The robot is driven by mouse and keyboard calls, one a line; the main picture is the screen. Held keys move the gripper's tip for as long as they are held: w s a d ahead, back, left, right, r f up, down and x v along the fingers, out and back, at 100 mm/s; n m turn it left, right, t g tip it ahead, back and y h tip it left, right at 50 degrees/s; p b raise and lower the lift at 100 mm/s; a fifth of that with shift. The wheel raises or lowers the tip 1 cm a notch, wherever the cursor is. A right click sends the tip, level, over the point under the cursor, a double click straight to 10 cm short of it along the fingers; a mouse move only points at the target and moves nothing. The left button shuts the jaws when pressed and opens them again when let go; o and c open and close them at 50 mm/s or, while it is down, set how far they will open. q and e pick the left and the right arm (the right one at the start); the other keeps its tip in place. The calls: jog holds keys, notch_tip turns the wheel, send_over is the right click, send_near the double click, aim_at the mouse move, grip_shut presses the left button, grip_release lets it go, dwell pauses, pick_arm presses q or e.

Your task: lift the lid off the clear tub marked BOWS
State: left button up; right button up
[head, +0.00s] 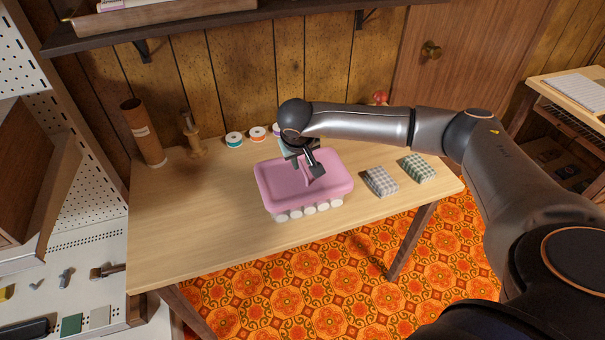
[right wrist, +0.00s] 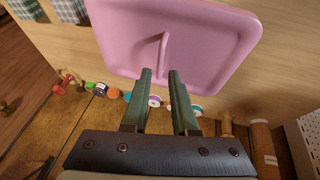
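The pink lid (head: 330,190) is a wide rounded tray-like cover with a thin upright ridge handle. It sits over the tub on the table; white rounded shapes (head: 310,209) show under its front edge. The tub's walls and any BOWS marking cannot be made out. My right gripper (head: 312,172) is above the lid's middle, pointing down at the handle. In the right wrist view, the right gripper (right wrist: 160,75) has its fingers apart, with the lid's handle (right wrist: 162,52) at the gap between the tips. I cannot tell whether they touch it. My left gripper is not in view.
Two checked fabric bundles, grey (head: 381,181) and green (head: 418,168), lie right of the lid. Spools (head: 234,139), a wooden stand (head: 192,138) and a brown tube (head: 143,133) stand along the back. The table's left front (head: 195,235) is clear. A shelf (head: 150,22) hangs above.

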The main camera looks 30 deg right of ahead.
aim_at(303, 168)
jog(key=x, duration=0.5)
jog(key=shift+w+p, duration=0.1)
jog(key=shift+p, duration=0.25)
jog(key=shift+r, duration=0.1)
grip_shut()
